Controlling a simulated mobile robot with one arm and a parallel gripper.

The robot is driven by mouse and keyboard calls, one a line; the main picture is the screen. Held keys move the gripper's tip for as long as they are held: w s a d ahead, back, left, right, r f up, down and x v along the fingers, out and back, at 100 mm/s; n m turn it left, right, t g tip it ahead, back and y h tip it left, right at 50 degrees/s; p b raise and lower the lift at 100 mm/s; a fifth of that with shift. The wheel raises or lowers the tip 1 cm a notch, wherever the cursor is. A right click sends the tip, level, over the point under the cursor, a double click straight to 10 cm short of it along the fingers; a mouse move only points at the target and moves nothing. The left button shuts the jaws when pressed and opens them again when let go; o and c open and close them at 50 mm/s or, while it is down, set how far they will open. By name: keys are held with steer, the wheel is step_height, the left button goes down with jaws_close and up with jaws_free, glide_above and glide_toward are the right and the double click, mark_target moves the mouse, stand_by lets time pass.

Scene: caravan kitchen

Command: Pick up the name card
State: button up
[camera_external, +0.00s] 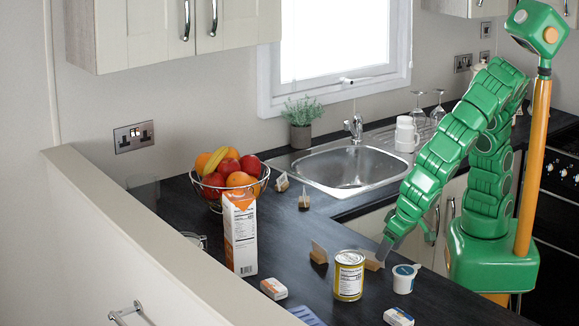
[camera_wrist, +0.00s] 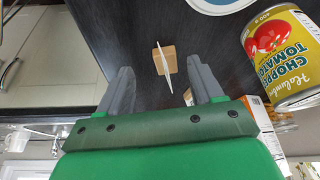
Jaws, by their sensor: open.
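The name card (camera_wrist: 172,74) is a thin white card standing in a small wooden block (camera_wrist: 165,57); the wrist view shows it nearly edge-on. In the external view the wooden piece (camera_external: 373,264) stands on the dark counter by its inner edge, right behind the yellow tin, partly hidden by the tin and my gripper. My gripper (camera_external: 386,249) reaches down close to it. In the wrist view my gripper (camera_wrist: 160,68) is open, one finger on each side of the card. Neither finger visibly touches it.
The chopped-tomato tin (camera_external: 349,275) stands close to the card, and a white cup (camera_external: 405,279) is to its right. Another wooden holder (camera_external: 318,253) is left of the tin. A carton (camera_external: 240,232), fruit bowl (camera_external: 215,192) and sink (camera_external: 345,168) are farther off.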

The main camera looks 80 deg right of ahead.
mark_target(371, 259)
steer(key=shift+a+x, duration=0.15)
steer(key=shift+x, duration=1.05)
steer(key=shift+a+x, duration=0.15)
steer(key=shift+x, duration=1.05)
steer(key=shift+w, duration=0.1)
steer(key=c, duration=1.1)
